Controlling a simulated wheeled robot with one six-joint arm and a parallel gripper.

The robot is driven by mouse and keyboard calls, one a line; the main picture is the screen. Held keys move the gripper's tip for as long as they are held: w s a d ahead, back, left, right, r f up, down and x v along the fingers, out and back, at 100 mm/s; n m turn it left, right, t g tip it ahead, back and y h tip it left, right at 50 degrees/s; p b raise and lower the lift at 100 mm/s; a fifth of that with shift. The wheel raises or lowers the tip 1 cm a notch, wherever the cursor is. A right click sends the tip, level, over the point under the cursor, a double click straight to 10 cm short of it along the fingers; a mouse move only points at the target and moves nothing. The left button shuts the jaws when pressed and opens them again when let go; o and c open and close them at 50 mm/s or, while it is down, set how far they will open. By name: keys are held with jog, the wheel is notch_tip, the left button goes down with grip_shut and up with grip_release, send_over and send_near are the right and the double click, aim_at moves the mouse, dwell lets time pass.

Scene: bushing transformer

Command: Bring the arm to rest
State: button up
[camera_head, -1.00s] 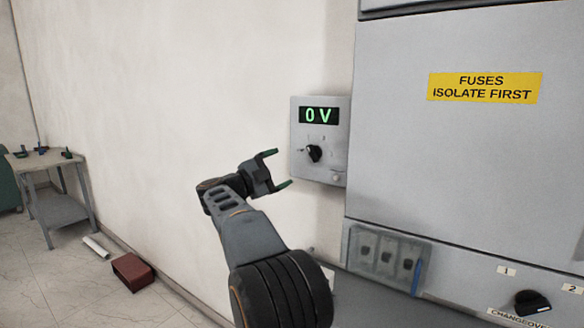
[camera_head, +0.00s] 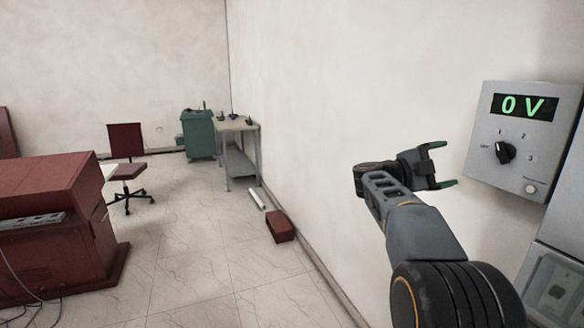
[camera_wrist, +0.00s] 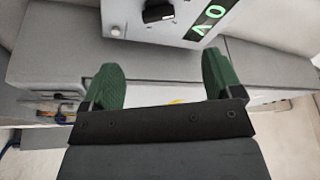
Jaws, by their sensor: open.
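My gripper (camera_head: 440,166) is open and empty, held up in the air in front of the white wall. Its two green fingers stand apart, and they also show in the wrist view (camera_wrist: 163,88) with nothing between them. The grey voltage box (camera_head: 525,140) is on the wall to the right of my gripper, with a visible gap between them. Its display (camera_head: 523,106) reads 0 V in green. Its black knob (camera_head: 504,152) has a pointer that appears turned toward OFF. My arm is partly folded, reaching up from the lower right.
A grey cabinet (camera_head: 560,255) stands at the lower right. A small table (camera_head: 238,127), a green cart (camera_head: 198,135), a dark red chair (camera_head: 127,170) and a red console (camera_head: 55,210) are farther off. A red block (camera_head: 280,227) and a white tube (camera_head: 256,198) lie by the wall. Open floor lies between.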

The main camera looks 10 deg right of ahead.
jog(key=w+a+f+n+t+y, duration=0.2)
jog(key=w+a+n+t+y, duration=0.1)
jog(key=w+n+t, duration=0.4)
jog(key=w+a+f+n+t+y, duration=0.2)
jog(key=w+f+n+t+y, duration=0.1)
jog(key=w+n+t, duration=0.4)
jog(key=s+a+f+n+t+y, duration=0.2)
jog(key=s+a+f+n+y, duration=0.2)
jog(key=a+f+n+y, duration=0.65)
jog(key=s+a+f+n+g+y, duration=0.45)
jog(key=s+a+f+g, duration=0.4)
jog(key=s, duration=0.55)
jog(key=s+a+f+n+g, duration=0.1)
jog(key=s+f, duration=0.1)
jog(key=s, duration=0.5)
jog(key=s+a+f+n+g+p, duration=0.1)
jog(key=s+f, duration=0.1)
jog(key=s, duration=0.6)
jog(key=shift+a+h, duration=0.2)
jog(key=shift+h, duration=0.2)
